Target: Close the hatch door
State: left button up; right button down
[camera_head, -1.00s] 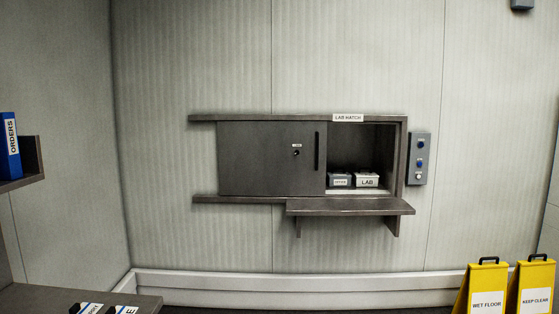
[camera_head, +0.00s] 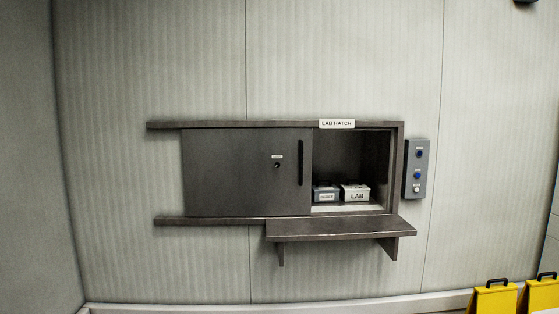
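The dark grey sliding hatch door (camera_head: 235,172) stands to the left of the lab hatch opening (camera_head: 350,160), which is open. A dark vertical handle (camera_head: 300,163) sits near the door's right edge, with a small round lock (camera_head: 277,165) to its left. The door runs between an upper rail (camera_head: 230,125) and a lower rail (camera_head: 210,221). A "LAB HATCH" sign (camera_head: 337,124) is on the top rail. Neither of my grippers shows in the head view.
Inside the opening stand a grey box (camera_head: 326,194) and a white box labelled LAB (camera_head: 356,193). A shelf (camera_head: 340,227) juts out below the opening. A panel with several buttons (camera_head: 416,169) is on the wall to the right. Yellow floor signs (camera_head: 495,297) stand at lower right.

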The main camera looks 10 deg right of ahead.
aim_at(228, 172)
jog(key=i+u, duration=0.1)
jog(key=i, duration=0.55)
jog(key=i+l, duration=0.15)
jog(key=i, duration=0.45)
jog(key=i+l+u, duration=0.15)
jog(key=i, duration=0.5)
jog(key=i+l+u, duration=0.1)
jog(key=i, duration=0.5)
